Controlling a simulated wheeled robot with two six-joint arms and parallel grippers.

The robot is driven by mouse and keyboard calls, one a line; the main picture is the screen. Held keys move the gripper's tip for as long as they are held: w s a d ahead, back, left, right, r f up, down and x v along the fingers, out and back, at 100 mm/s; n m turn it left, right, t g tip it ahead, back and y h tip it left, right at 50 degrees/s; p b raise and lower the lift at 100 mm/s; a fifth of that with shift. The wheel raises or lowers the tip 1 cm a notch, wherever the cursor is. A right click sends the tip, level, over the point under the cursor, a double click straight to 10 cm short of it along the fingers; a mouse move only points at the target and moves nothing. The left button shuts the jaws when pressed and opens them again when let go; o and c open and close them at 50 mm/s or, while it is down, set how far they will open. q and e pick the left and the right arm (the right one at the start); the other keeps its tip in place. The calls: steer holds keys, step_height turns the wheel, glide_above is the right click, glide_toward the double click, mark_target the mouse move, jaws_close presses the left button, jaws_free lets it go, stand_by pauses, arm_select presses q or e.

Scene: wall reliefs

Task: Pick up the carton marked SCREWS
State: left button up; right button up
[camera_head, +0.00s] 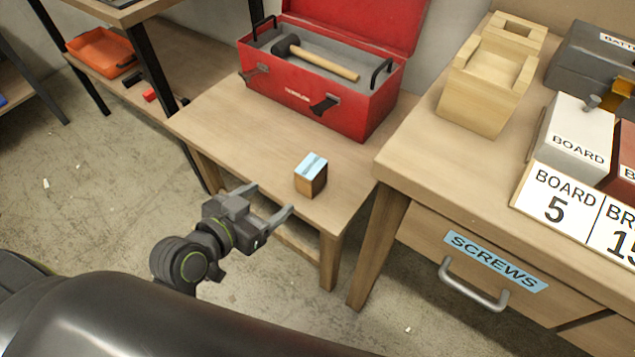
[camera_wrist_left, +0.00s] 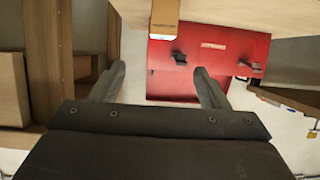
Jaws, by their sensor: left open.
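A small brown carton (camera_head: 310,183) with a light blue label on top stands on the low wooden table (camera_head: 228,128), near its front right corner. The print on its label is too small to read surely. It also shows at the top of the left wrist view (camera_wrist_left: 165,16), partly cut off by the frame edge. My left gripper (camera_head: 273,199) is open and empty, in front of and to the left of the carton, apart from it. Its two fingers (camera_wrist_left: 160,70) show spread in the left wrist view. My right gripper is in neither view.
An open red toolbox (camera_head: 345,108) with a hammer (camera_head: 318,60) stands behind the carton. A higher workbench (camera_head: 420,165) at right has a drawer labelled SCREWS (camera_head: 495,262), a wooden box (camera_head: 487,85) and a block marked BOARD (camera_head: 575,135). The low table's left part is clear.

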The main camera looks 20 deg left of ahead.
arm_select(q)
steer(key=b, duration=0.1)
glide_toward(309, 168)
steer(key=x, duration=0.4)
steer(key=shift+w+d+f, duration=0.25)
steer(key=shift+d, duration=0.05)
steer(key=shift+b+x, duration=0.8)
steer(key=shift+x, duration=2.3)
steer(key=shift+a, duration=0.2)
steer(key=c, duration=1.1)
steer(key=shift+c, duration=0.5)
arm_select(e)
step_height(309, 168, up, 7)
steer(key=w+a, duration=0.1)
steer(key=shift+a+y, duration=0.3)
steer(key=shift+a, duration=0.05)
arm_select(q)
steer(key=shift+r, duration=0.15)
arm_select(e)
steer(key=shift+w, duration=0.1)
